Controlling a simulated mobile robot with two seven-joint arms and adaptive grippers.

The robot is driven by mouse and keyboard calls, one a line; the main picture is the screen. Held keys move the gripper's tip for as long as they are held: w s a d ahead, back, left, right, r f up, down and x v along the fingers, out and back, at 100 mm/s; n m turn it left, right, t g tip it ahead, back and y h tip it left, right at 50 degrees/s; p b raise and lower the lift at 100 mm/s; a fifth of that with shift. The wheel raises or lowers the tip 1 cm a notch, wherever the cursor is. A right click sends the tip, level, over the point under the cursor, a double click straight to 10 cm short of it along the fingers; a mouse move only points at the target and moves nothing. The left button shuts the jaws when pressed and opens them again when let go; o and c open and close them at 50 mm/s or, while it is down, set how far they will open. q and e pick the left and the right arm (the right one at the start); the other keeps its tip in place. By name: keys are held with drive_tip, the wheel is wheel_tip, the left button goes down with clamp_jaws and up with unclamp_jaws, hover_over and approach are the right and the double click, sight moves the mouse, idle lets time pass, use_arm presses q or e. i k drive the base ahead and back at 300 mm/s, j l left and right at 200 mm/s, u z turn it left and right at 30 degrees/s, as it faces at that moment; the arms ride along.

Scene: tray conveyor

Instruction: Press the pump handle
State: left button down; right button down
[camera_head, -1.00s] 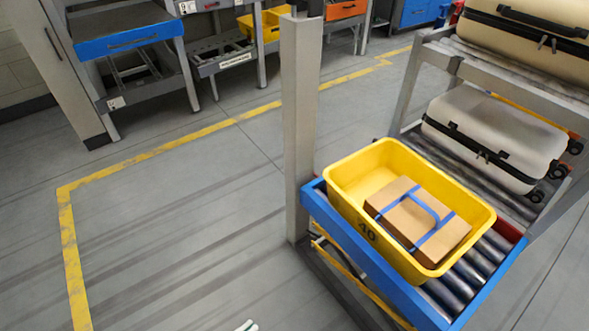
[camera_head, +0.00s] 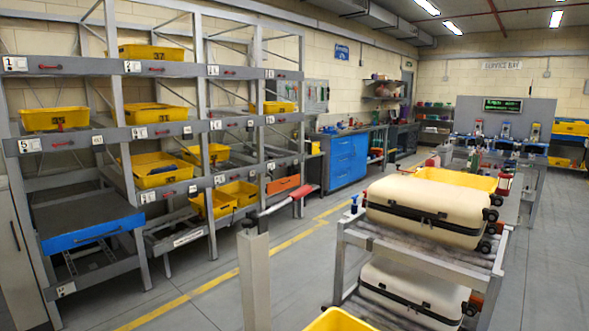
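A lever with a red grip (camera_head: 299,193) sits on top of a grey upright post (camera_head: 255,270) in the middle foreground. It looks like the pump handle, and slants up to the right from the post. The post stands left of a roller rack (camera_head: 345,262). The lower end of the post is cut off by the picture edge. Neither of my grippers shows in this view.
The rack holds cream suitcases (camera_head: 432,198) on two levels. A yellow bin (camera_head: 338,321) peeks in at the bottom edge. Shelving with yellow bins (camera_head: 158,168) lines the left, with a blue-fronted shelf (camera_head: 95,230) low down. The floor (camera_head: 200,265) between is clear.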

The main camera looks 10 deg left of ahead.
sight(297, 194)
drive_tip(key=i+j+z, duration=0.5)
drive_tip(key=j, duration=0.3)
drive_tip(key=i+j+z, duration=0.25)
drive_tip(key=j, duration=0.25)
drive_tip(key=i+j+z, duration=0.2)
drive_tip(key=j, duration=0.3)
drive_tip(key=j+z, duration=0.25)
drive_tip(key=j, duration=0.25)
drive_tip(key=i+j+z, duration=0.1)
drive_tip(key=j+z, duration=0.15)
drive_tip(key=j, duration=0.3)
drive_tip(key=j+z, duration=0.25)
drive_tip(key=j, duration=0.3)
